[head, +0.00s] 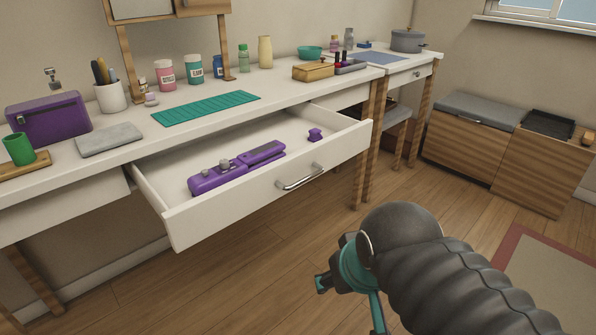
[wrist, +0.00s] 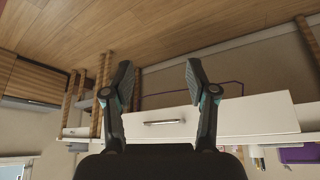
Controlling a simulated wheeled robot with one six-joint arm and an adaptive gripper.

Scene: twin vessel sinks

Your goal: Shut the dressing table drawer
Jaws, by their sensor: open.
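The dressing table drawer (head: 275,195) is pulled well out of the white dressing table (head: 80,175) in the head view. Its white front carries a silver bar handle (head: 300,177). Inside lie a purple long item (head: 237,167) and a small purple piece (head: 315,135). In the wrist view, which is upside down, the drawer front (wrist: 255,118) and handle (wrist: 163,122) show between and beyond the fingers. My gripper (wrist: 158,78) is open and empty, apart from the drawer front. In the head view my arm partly hides the gripper (head: 345,295), in front of and below the drawer.
Bottles, a brush cup (head: 111,97), a teal mat (head: 207,108) and a wooden box (head: 313,69) stand on the tabletop. A second table (head: 398,68) stands at the right, with a wooden bench (head: 468,125) beyond. The floor before the drawer is clear; a rug (head: 550,270) lies at right.

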